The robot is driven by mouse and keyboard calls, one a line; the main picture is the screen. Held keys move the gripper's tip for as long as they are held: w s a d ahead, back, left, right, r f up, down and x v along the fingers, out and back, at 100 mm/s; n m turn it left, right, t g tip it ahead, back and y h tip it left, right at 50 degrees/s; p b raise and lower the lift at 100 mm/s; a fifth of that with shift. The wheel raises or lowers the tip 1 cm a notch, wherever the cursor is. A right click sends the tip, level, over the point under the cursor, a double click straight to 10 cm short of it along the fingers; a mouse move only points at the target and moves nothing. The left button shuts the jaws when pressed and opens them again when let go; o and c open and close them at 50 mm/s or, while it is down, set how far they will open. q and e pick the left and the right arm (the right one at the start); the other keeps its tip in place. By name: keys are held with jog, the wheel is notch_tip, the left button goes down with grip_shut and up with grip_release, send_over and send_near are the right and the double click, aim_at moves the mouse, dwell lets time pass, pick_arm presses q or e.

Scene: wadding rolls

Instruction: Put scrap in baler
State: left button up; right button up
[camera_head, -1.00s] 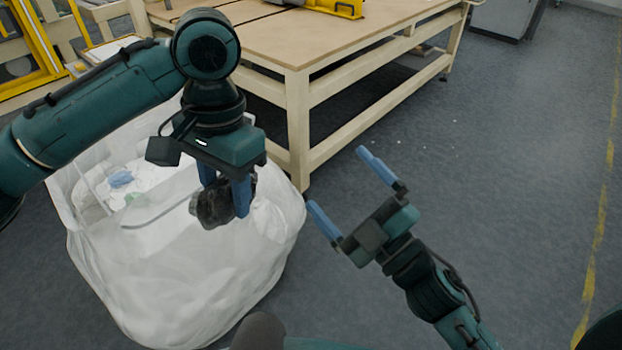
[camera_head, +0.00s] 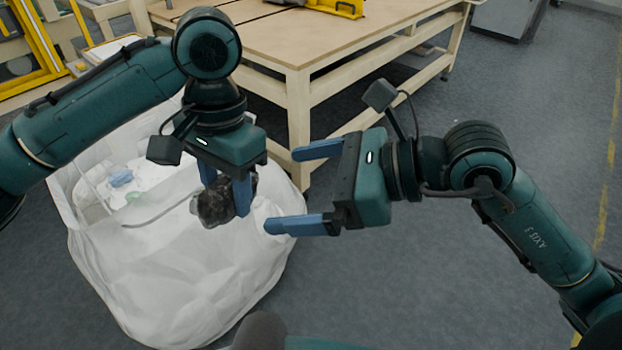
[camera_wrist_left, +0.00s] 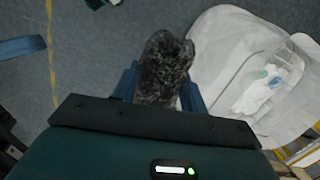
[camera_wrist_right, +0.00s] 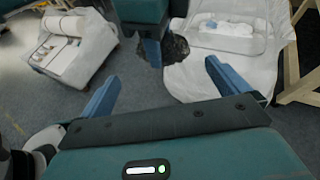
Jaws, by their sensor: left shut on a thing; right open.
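My left gripper (camera_head: 228,192) is shut on a dark grey, mottled wad of scrap (camera_head: 215,205), held above the front right part of a big white bag (camera_head: 180,275). The wad also shows between the fingers in the left wrist view (camera_wrist_left: 163,68). My right gripper (camera_head: 300,190) is open and empty, its blue fingers pointing left towards the wad, apart from it. In the right wrist view the wad (camera_wrist_right: 174,48) is ahead of the open fingers, partly hidden by my left gripper. I cannot make out a baler for certain.
Inside the white bag are pale scraps with blue and green bits (camera_head: 122,178). A wooden workbench (camera_head: 300,85) stands behind. Grey floor (camera_head: 540,110) is open at the right.

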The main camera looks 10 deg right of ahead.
jog(key=x, duration=1)
jog(key=shift+a, duration=0.3)
jog(key=shift+w, duration=0.1)
jog(key=c, duration=0.7)
pick_arm(q)
jog(key=o, duration=0.6)
pick_arm(e)
jog(key=shift+c, duration=0.7)
pick_arm(q)
jog(key=o, duration=0.4)
pick_arm(e)
jog(key=c, duration=0.5)
pick_arm(q)
jog(key=shift+o, duration=0.2)
pick_arm(e)
jog(key=shift+c, duration=0.3)
pick_arm(q)
jog(key=shift+r, duration=0.1)
